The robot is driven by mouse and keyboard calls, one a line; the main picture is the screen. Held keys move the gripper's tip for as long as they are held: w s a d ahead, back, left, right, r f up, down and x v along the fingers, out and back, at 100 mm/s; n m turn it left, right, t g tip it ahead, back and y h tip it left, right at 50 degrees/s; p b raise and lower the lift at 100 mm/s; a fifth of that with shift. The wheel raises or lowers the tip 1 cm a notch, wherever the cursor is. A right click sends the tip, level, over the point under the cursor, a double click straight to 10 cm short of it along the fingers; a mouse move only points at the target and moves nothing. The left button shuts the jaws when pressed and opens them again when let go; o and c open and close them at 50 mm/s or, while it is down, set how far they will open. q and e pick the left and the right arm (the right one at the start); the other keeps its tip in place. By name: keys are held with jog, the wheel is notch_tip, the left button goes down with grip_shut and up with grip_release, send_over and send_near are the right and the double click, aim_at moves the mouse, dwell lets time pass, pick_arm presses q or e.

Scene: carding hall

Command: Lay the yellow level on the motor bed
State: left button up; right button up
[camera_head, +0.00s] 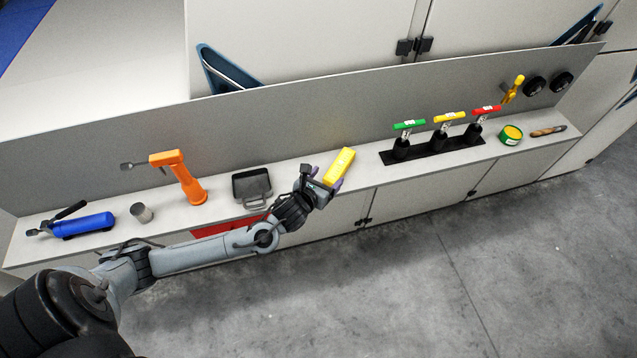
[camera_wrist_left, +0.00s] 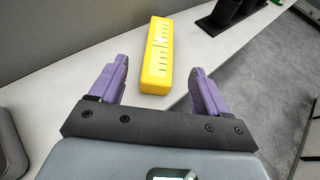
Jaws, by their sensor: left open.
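The yellow level (camera_head: 340,164) is a bar with dark graduation marks on one face, at the middle of the long pale bench. It also shows in the left wrist view (camera_wrist_left: 158,52), lying on the bench top. My left gripper (camera_head: 325,178) is open, with purple fingers. In the left wrist view, its fingertips (camera_wrist_left: 160,68) stand on either side of the level's near end, with gaps on both sides. I cannot tell for certain which part is the motor bed. My right gripper is out of view.
Left of my gripper on the bench (camera_head: 372,178) are a dark tray (camera_head: 240,186), orange tool (camera_head: 182,180), grey cup (camera_head: 141,213) and blue cylinder (camera_head: 88,225). Right are a black lever base (camera_head: 432,147), green-yellow tin (camera_head: 510,135) and brown-handled tool (camera_head: 548,131). A grey panel rises behind.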

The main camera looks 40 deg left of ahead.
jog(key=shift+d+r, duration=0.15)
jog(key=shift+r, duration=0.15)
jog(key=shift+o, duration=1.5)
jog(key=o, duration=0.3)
pick_arm(q)
jog(key=s+d+n+g+h, duration=0.1)
jog(key=s+d+n+g, duration=0.3)
jog(key=s+n, duration=0.9)
jog(key=s+d+n+g+h, duration=0.2)
jog(key=s+d+n+g, duration=0.3)
jog(key=s+n, duration=0.9)
jog(key=d+n, duration=0.3)
jog(key=n, duration=0.1)
jog(key=shift+s+d+f, duration=0.15)
jog(key=shift+s+d, duration=0.05)
jog(key=shift+d, duration=0.1)
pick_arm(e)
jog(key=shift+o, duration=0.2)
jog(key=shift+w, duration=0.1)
